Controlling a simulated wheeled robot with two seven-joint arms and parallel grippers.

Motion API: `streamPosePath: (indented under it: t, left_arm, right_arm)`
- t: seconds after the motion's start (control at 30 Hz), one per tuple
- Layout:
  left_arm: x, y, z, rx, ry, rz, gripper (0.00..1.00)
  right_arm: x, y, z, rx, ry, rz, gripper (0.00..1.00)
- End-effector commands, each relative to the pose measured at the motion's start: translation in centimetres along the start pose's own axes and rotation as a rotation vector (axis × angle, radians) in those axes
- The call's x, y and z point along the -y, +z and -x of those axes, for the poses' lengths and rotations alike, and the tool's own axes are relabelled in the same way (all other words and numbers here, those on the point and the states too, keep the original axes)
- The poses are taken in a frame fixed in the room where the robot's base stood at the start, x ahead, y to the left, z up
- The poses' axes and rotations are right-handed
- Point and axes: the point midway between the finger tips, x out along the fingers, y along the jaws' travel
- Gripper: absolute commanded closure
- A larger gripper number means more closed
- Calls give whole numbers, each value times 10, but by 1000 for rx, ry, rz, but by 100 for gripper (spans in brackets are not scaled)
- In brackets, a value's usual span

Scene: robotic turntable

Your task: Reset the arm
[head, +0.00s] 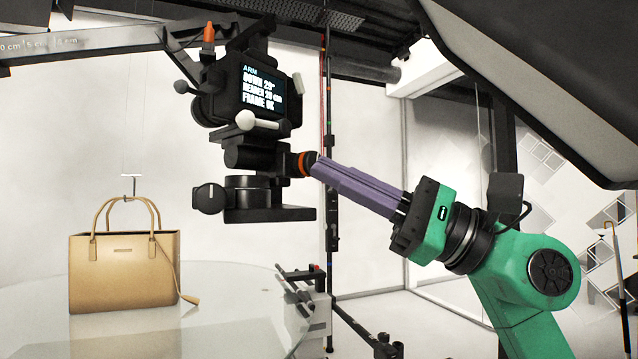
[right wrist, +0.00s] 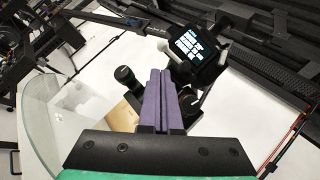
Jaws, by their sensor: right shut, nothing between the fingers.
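A camera rig (head: 205,100) hangs from a grey arm (head: 110,40) marked in centimetres, at upper left in the head view. Its lit screen (head: 264,88) reads "ARM", "DOWN 20°", "NEARER 20 cm" and "FRAME OK". Below are a pale-tipped lever (head: 262,124), a black knob (head: 208,198) and an orange-ringed joint (head: 303,164). My right gripper (head: 318,167), with purple fingers, is shut and empty. Its tips are at the orange-ringed joint; I cannot tell whether they touch. In the right wrist view the shut fingers (right wrist: 160,73) point toward the rig's screen (right wrist: 186,43). My left gripper is out of view.
A tan handbag (head: 122,270) stands on a round glass turntable (head: 235,325) at lower left, a thin wire and hook above its handles. A light stand (head: 330,215) with clamps stands behind my fingers. A large black panel (head: 560,70) fills the upper right.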

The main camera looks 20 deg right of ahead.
Motion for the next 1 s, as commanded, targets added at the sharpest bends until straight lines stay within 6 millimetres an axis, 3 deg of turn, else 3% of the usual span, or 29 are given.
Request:
streamPosePath:
  t: [0.1, 0.57, 0.67, 0.77, 0.87, 0.9, 1.0]
  left_arm:
    - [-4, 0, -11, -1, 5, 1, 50]
    - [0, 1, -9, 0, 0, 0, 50]
    - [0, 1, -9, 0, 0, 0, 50]
    - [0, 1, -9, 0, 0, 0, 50]
    - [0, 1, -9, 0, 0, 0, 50]
    - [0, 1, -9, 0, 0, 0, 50]
    - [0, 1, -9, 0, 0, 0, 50]
  right_arm:
    - [-6, -3, 8, 2, 2, -1, 100]
    - [-4, -1, 8, 2, 2, -2, 100]
    - [1, -14, 8, 2, -13, -71, 100]
    - [18, -65, 13, 2, -80, -332, 100]
    - [33, -151, 30, -3, -211, -710, 100]
    - [35, -189, 40, -6, -273, -860, 100]
    - [27, -278, 73, -16, -437, -1187, 100]
